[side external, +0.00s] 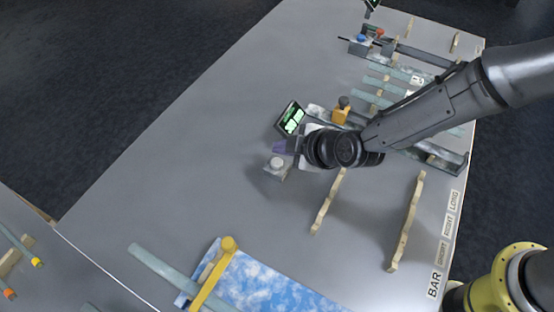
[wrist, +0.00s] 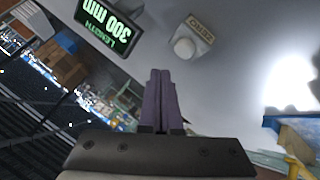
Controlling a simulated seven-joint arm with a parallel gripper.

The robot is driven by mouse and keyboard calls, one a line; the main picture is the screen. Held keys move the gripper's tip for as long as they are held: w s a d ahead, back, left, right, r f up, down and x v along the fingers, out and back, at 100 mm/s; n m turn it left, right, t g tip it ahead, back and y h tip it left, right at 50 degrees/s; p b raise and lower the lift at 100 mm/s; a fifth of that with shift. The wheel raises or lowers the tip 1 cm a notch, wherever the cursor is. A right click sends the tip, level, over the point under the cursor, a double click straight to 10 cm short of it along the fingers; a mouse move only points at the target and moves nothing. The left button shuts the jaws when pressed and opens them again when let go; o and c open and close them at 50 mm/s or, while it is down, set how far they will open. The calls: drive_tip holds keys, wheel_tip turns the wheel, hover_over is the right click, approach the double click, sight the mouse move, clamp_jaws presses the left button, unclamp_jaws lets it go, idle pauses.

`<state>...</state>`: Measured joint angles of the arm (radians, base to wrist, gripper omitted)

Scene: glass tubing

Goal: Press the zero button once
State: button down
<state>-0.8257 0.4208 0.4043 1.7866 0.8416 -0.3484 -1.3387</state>
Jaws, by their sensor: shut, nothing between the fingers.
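The zero button is a pale round knob on a small grey base (side external: 277,163), standing on the grey table. In the wrist view the white button (wrist: 184,47) shows beyond my fingertips, with a tan label beside it that seems to read ZERO, seen upside down. My gripper (wrist: 160,74) has its two purple fingers shut together, with nothing between them. In the side external view the purple fingers (side external: 282,146) are just above the button in the picture. In the wrist view a gap shows between the fingertips and the button; its exact height cannot be told.
A display (side external: 290,119) with green digits stands close by; in the wrist view (wrist: 104,25) it reads 300 mm, LENGTH. Wooden racks and glass tubes lie right. A blue cloud-patterned board (side external: 260,285) lies in front.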

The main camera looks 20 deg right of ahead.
drive_tip(key=shift+r, duration=1.4)
